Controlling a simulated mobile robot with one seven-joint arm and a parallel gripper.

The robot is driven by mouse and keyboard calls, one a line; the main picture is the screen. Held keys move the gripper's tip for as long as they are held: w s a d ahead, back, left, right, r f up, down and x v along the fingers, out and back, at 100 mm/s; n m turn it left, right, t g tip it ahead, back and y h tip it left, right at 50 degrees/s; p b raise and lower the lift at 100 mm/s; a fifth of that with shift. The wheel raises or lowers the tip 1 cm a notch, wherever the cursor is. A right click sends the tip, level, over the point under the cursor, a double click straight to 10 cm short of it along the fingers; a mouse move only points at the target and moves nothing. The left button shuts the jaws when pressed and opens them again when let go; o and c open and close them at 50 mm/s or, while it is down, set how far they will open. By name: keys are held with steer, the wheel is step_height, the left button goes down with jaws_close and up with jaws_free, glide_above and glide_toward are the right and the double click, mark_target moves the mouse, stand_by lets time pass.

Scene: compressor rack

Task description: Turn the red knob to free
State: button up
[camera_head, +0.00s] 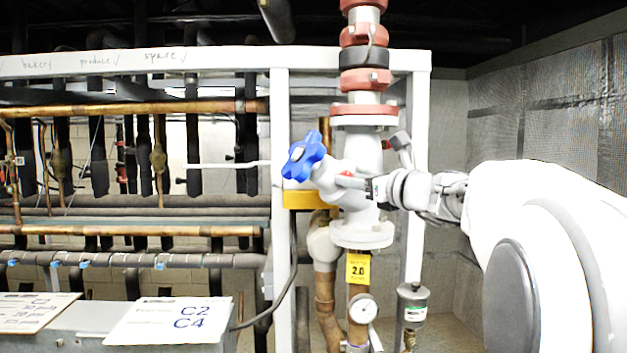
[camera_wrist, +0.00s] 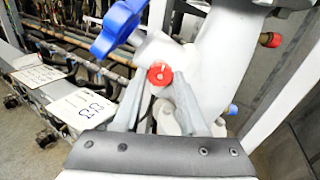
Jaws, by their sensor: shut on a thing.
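The small red knob (camera_head: 346,174) sits on the side of the white valve body (camera_head: 360,212) in the head view. In the wrist view the round red knob (camera_wrist: 160,74) shows a small white mark on its face. My gripper (camera_head: 362,184) reaches in from the right. In the wrist view its two grey fingers (camera_wrist: 158,84) stand on either side of the knob, shut on it. The fingers hide part of the knob's edges. I cannot read any position label beside it.
A blue handwheel (camera_head: 303,157) juts out left of the knob, close to the fingers in the wrist view (camera_wrist: 120,28). White frame posts (camera_head: 280,235) stand beside the valve. A gauge (camera_head: 363,309) and yellow tag (camera_head: 358,268) are below. Copper pipes (camera_head: 130,109) run left.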

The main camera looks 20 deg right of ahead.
jaws_close()
steer(key=shift+f, duration=0.1)
steer(key=shift+n+b, duration=0.8)
steer(key=shift+b, duration=0.05)
steer(key=o, duration=0.6)
jaws_free()
steer(key=shift+o, duration=0.2)
steer(key=shift+s, duration=0.15)
